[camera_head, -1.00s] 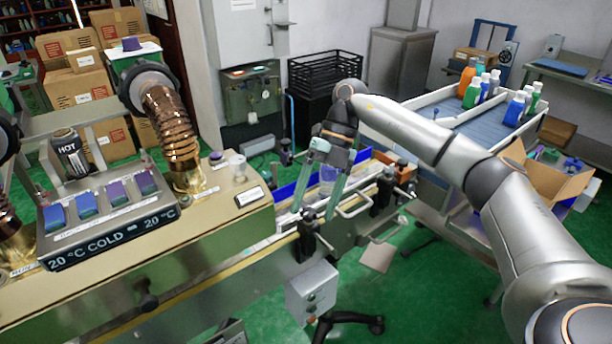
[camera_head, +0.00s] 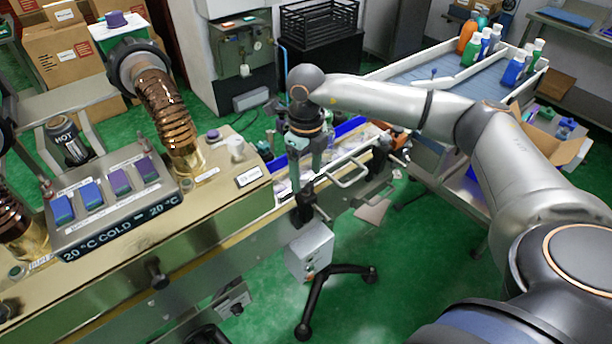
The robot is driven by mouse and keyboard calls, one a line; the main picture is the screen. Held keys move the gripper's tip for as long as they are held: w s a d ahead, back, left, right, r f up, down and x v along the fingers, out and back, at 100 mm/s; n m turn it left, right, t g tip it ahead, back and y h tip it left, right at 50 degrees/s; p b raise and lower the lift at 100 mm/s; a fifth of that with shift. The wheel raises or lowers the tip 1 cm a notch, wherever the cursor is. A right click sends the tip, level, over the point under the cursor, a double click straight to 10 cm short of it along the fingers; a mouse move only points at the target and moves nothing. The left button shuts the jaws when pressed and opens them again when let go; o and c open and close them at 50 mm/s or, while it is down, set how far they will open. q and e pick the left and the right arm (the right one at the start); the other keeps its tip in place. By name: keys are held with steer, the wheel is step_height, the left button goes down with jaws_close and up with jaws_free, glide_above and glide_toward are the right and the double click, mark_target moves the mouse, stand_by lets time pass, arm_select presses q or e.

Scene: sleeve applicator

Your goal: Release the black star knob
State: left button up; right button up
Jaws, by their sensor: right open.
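My right gripper (camera_head: 307,172) is in the head view near the middle, at the front edge of the conveyor, pointing down with its pale green fingers. It is open, but its fingers are seen nearly edge-on and partly overlap. A black knob with its clamp (camera_head: 305,206) is on the conveyor's near side, directly below the fingertips in the picture. I cannot tell whether the fingers touch it or stand around it. The knob's star shape is too small to make out. My left gripper is not in view.
The conveyor guide rail (camera_head: 348,158) with its bent rods lies right of the gripper. A grey box (camera_head: 310,250) hangs below. A control panel (camera_head: 118,200) and copper hoses (camera_head: 170,120) stand at left. A table with bottles (camera_head: 440,66) is at the back right.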

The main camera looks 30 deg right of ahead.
mark_target(306, 187)
steer(key=shift+f, duration=1.25)
jaws_close()
